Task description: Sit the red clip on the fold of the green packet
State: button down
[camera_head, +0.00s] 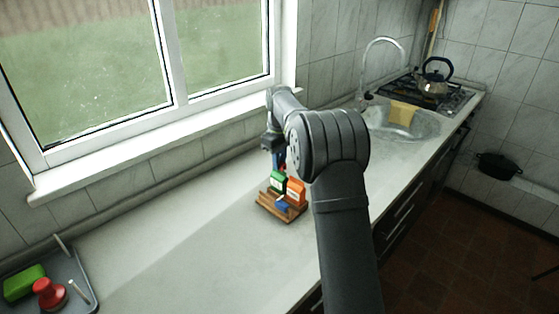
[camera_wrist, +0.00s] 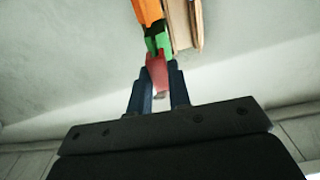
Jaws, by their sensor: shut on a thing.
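My gripper (camera_wrist: 158,82) has its two blue fingers shut on the red clip (camera_wrist: 157,72). The green packet (camera_head: 277,182) stands in a small wooden rack (camera_head: 262,205), and my gripper (camera_head: 278,162) is right above it in the head view. In the wrist view the far end of the clip meets or overlaps the green packet (camera_wrist: 161,42). I cannot tell whether the clip sits around its fold or only in front of it. In the head view the clip is mostly hidden by the fingers.
An orange packet (camera_head: 296,191) stands beside the green one, and a blue packet (camera_head: 283,206) is in the rack too. A grey tray (camera_head: 75,271) at the lower left holds a green item (camera_head: 24,283) and a red knobbed object (camera_head: 48,294). The counter between is clear.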

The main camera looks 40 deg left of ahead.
jog(key=shift+f, duration=1.25)
jog(key=c, duration=1.3)
grip_release()
jog(key=shift+o, duration=0.2)
notch_tip(320, 180, up, 17)
jog(key=shift+r, duration=0.2)
jog(key=shift+f, duration=0.1)
notch_tip(320, 180, down, 17)
jog(key=shift+f, duration=0.1)
jog(key=shift+r, duration=0.2)
